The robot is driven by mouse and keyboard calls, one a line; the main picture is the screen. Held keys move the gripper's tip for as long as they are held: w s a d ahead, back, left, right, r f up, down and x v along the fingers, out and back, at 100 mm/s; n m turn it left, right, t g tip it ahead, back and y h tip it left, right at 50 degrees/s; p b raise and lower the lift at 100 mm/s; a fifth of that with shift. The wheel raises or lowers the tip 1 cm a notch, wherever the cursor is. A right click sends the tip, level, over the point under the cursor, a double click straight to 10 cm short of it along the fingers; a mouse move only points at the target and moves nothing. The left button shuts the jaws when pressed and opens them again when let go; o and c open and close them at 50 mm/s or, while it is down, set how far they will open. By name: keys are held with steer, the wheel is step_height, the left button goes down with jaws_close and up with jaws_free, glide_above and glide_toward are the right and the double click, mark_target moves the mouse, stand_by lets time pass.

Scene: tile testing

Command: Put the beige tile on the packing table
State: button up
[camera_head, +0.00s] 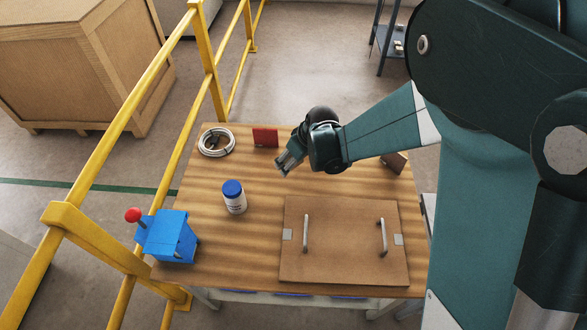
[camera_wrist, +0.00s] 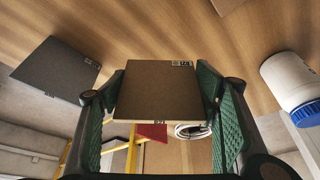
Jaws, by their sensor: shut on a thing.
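My gripper (camera_head: 283,168) is over the back middle of the wooden table (camera_head: 200,190), pointing down and left. In the wrist view its green fingers (camera_wrist: 166,105) are shut on the side edges of a flat square tile (camera_wrist: 156,95). This tile looks beige-brown in shade and has a small printed code at one corner. I cannot make out the tile in the head view. A darker grey tile (camera_wrist: 56,70) stands apart at the left of the wrist view. I cannot tell from the pictures which surface is the packing table.
A board with two handles (camera_head: 345,255) covers the table's front right. A blue-lidded bottle (camera_head: 234,198), a blue box with a red knob (camera_head: 172,238), a cable coil (camera_head: 216,143) and a red piece (camera_head: 265,137) stand around. A yellow railing (camera_head: 185,125) runs along the left.

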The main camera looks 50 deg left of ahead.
steer(key=shift+f, duration=0.2)
steer(key=shift+f+b, duration=0.4)
steer(key=shift+f, duration=1.35)
steer(key=shift+f, duration=0.15)
steer(key=o, duration=1)
steer(key=shift+p+v, duration=1.15)
steer(key=shift+v, duration=5)
